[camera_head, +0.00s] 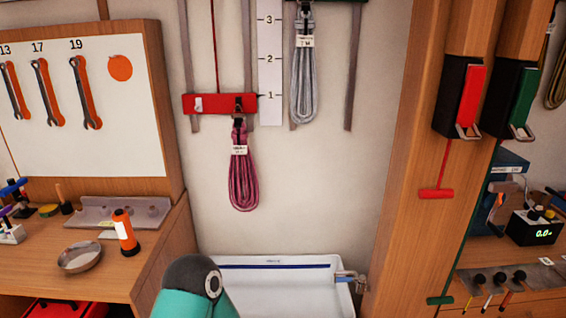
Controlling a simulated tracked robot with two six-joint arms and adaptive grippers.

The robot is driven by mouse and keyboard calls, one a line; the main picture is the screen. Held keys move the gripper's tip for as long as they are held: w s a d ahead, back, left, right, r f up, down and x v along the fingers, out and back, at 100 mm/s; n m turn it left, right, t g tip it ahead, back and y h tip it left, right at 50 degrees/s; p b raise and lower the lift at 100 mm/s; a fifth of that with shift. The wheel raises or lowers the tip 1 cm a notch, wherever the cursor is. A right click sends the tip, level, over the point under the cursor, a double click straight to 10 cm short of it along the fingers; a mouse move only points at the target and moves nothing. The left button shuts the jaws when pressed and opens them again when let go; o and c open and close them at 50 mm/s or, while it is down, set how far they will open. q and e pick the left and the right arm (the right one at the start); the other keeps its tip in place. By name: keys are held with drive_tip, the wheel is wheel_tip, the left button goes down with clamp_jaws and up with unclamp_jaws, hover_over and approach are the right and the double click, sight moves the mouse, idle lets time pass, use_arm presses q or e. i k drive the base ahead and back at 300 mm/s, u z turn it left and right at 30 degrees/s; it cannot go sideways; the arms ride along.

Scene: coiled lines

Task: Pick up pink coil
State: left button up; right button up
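The pink coil (243,182) hangs on the wall in the middle of the view, below a red bar (220,104). A white tag is around its upper part, and its top loop meets a dark hook on the bar's right half. A pale hook on the bar's left half looks empty. Neither gripper shows. A teal and dark rounded part at the bottom, left of centre, looks like one of my arm links, below the coil and apart from it.
A grey coil (304,75) hangs higher, right of a numbered scale (270,60). Below is a white basin (280,285). On the left bench stand an orange flashlight (125,232) and a metal bowl (80,257). A wooden post (410,190) bounds the right. Wall around the pink coil is clear.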

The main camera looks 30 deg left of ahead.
sight(241, 151)
drive_tip(key=i, duration=1.1)
drive_tip(key=u, duration=0.45)
